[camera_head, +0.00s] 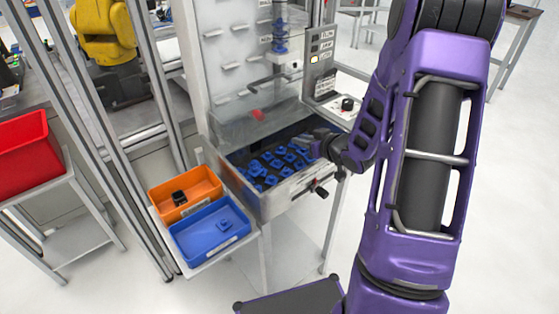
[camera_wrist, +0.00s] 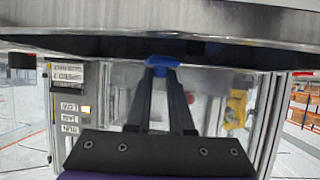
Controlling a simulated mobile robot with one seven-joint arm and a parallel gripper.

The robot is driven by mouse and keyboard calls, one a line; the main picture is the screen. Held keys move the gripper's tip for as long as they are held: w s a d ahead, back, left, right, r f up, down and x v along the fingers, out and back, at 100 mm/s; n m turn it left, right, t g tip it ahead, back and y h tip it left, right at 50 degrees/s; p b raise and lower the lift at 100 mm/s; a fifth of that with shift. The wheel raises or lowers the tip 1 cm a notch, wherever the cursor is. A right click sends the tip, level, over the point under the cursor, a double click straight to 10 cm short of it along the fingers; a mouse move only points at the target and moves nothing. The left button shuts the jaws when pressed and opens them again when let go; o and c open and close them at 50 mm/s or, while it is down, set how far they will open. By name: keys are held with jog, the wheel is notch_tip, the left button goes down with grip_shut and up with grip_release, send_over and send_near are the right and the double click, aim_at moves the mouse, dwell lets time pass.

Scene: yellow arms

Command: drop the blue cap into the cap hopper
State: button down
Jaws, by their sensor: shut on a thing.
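The cap hopper (camera_head: 290,192) is a metal tray on the front of the machine, with many blue caps spread on its dark floor. My gripper (camera_head: 314,146) is at the right side of the hopper, over or near its edge. In the wrist view my gripper (camera_wrist: 162,70) is shut on a blue cap (camera_wrist: 163,61), held between the fingertips. A wide metal edge crosses the top of that view, close beyond the cap. The held cap is hard to make out in the head view, and I cannot tell its exact height over the tray.
A blue bin (camera_head: 212,251) with one blue piece and an orange bin (camera_head: 165,204) with a black piece stand left of the hopper. A clear guard (camera_head: 262,125) rises behind it. A red bin (camera_head: 27,145) is at far left. Machine posts stand between.

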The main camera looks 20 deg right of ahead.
jog(key=c, duration=0.7)
grip_release()
jog(key=p+v, duration=0.1)
jog(key=v, duration=1.6)
jog(key=shift+s+r, duration=0.1)
jog(key=shift+s, duration=0.1)
